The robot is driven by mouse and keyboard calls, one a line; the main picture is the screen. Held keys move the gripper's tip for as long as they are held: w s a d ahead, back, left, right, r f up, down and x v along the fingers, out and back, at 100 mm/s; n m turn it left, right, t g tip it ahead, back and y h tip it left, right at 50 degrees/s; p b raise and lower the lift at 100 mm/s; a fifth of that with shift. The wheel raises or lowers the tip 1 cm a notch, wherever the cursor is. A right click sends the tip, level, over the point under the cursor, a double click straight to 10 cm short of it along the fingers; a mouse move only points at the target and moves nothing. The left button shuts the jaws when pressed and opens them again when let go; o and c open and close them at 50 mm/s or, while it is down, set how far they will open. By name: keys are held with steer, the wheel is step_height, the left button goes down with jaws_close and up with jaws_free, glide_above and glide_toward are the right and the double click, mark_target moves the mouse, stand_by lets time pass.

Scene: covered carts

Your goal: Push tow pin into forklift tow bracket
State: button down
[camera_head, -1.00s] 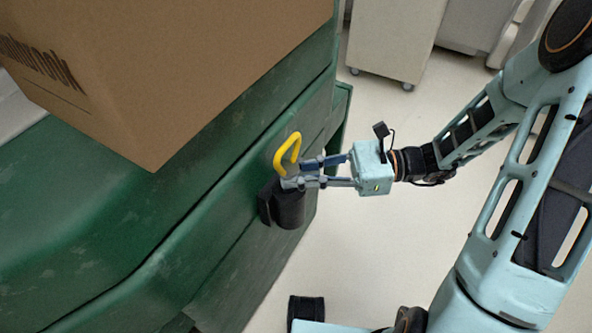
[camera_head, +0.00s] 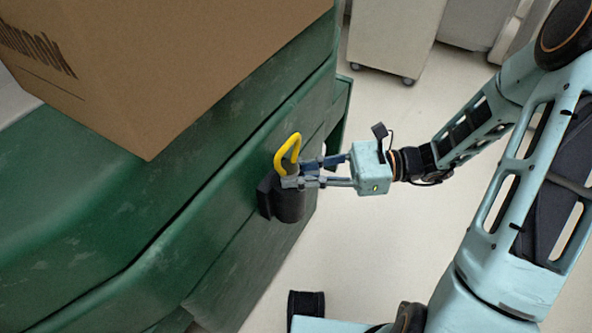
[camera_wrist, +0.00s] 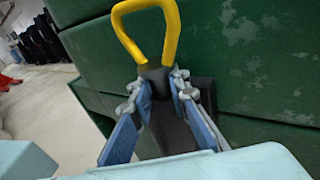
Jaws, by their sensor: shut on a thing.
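The tow pin (camera_head: 287,154) has a yellow loop handle and a grey head below it. Its loop stands up above my gripper in the wrist view (camera_wrist: 146,28). The tow bracket (camera_head: 289,206) is a dark block on the side of the green forklift body (camera_head: 225,215). My gripper (camera_head: 296,174) is shut on the tow pin just under the loop, with a finger on each side. The pin is upright over the bracket's top. Its lower part is hidden by my fingers and the bracket, so I cannot tell how deep it sits.
A large cardboard box (camera_head: 165,65) rests on the green body at upper left. A beige wheeled cabinet (camera_head: 395,35) stands at the back. Pale floor (camera_head: 375,260) is open to the right of the bracket.

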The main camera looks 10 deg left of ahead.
steer(key=shift+f, duration=0.2)
steer(key=c, duration=1.8)
jaws_free()
steer(key=shift+o, duration=0.2)
steer(key=shift+f, duration=0.1)
steer(key=shift+d, duration=0.1)
steer(key=v, duration=1.1)
steer(key=shift+d, duration=0.4)
